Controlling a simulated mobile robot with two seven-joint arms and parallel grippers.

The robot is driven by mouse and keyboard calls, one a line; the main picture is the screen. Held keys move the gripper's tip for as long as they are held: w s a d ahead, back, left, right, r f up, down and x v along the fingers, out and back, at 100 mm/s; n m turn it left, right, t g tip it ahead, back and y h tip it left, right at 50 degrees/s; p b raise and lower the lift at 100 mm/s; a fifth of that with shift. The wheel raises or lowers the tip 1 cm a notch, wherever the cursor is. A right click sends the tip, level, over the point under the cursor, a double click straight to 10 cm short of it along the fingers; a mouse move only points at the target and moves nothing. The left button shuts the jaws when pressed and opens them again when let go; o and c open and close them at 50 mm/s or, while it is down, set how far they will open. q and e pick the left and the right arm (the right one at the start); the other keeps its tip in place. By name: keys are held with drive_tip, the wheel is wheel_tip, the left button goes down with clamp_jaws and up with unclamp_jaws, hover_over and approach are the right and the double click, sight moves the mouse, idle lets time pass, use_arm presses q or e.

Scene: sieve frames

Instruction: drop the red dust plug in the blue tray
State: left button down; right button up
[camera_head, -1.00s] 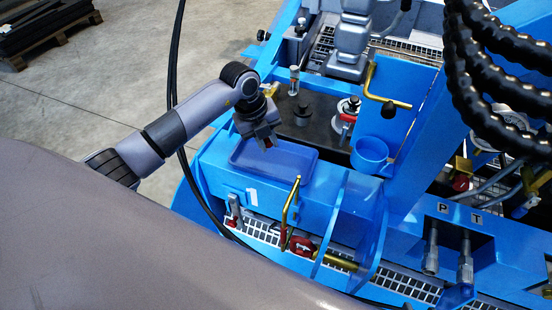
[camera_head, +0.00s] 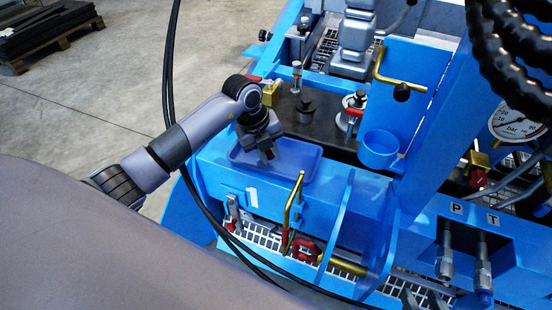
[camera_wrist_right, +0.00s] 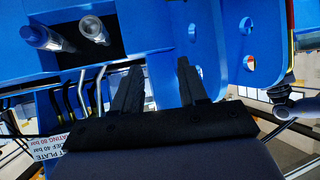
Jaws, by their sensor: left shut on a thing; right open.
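The blue tray (camera_head: 303,164) is a shallow open box on the blue bench in the head view. My left gripper (camera_head: 268,156) points down over the left part of the tray and covers some of it. It is shut on the red dust plug (camera_head: 270,154), of which only a small red bit shows between the fingertips. I cannot tell whether the plug touches the tray floor. My right gripper (camera_wrist_right: 158,78) is open and empty in the right wrist view, with blue machine plates beyond its fingers.
A blue cup (camera_head: 379,150) and a dark plate with several fittings (camera_head: 305,110) lie behind and right of the tray. A brass bent handle (camera_head: 292,205) stands in front. Black cables hang beside my left arm. A pressure gauge (camera_head: 518,121) is at the right.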

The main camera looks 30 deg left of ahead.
use_arm(q)
drive_tip(key=c, duration=0.9)
unclamp_jaws()
drive_tip(key=p+v, duration=0.2)
drive_tip(key=v, duration=0.5)
use_arm(e)
drive_tip(key=shift+s+d+f+m+g, duration=0.3)
drive_tip(key=shift+s+d+f, duration=0.15)
drive_tip(key=shift+d, duration=0.3)
